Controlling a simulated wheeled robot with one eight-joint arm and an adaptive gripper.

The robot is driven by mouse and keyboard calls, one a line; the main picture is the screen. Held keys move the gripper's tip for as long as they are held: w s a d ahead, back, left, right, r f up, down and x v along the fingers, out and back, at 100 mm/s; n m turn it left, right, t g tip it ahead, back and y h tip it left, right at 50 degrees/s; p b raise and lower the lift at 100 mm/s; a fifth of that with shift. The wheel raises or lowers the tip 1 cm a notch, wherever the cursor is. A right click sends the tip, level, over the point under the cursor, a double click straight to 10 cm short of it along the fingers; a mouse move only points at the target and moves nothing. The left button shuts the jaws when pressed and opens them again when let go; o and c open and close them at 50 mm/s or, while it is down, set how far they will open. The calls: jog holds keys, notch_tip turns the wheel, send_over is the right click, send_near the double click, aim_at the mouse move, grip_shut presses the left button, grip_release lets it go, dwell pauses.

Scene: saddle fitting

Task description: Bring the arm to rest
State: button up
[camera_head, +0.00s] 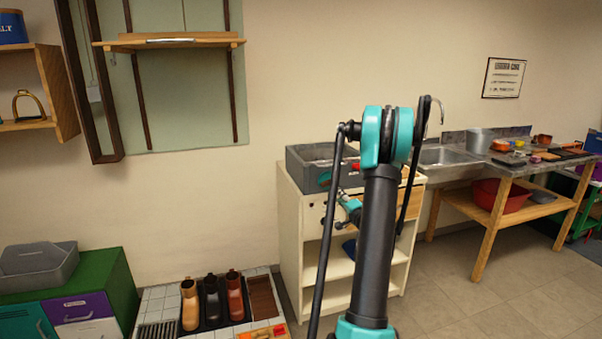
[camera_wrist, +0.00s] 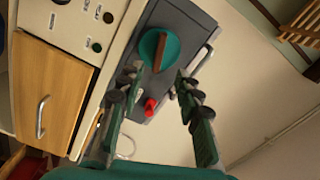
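My gripper (camera_wrist: 159,73) shows in the wrist view with its two fingers apart and nothing held between them. In the head view my gripper is partly hidden behind my arm, in front of the cream cabinet (camera_head: 289,240). The gap between fingertips and crate is hard to judge. The grey crate (camera_head: 298,172) also shows on the cabinet top in the head view.
A wooden drawer front (camera_wrist: 50,90) with a metal handle is close at left in the wrist view. A sink bench (camera_head: 500,195) stands at the right. Boots (camera_head: 212,300) stand on the tiled surface at lower left, near a green cabinet (camera_head: 110,275). A wall shelf (camera_head: 170,42) hangs above.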

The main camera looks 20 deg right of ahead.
jog(key=s+a+n+g+y, duration=0.1)
jog(key=s+a+n+g, duration=0.15)
jog(key=s+a, duration=0.4)
jog(key=s+a+f+n+g+y, duration=0.1)
jog(key=s+a+n+g+y, duration=0.2)
jog(key=a, duration=0.7)
jog(key=s+a+n+g, duration=0.2)
jog(key=s+a+n, duration=0.25)
jog(key=a, duration=0.35)
jog(key=s+f+n+g+h, duration=0.2)
jog(key=s+f+g, duration=0.1)
jog(key=s, duration=0.9)
jog(key=s+f+n+g+h, duration=0.1)
jog(key=s+f, duration=0.4)
jog(key=s, duration=0.8)
jog(key=shift+n+g+h, duration=0.4)
jog(key=shift+g+h, duration=0.4)
jog(key=shift+g, duration=0.35)
jog(key=shift+f, duration=0.1)
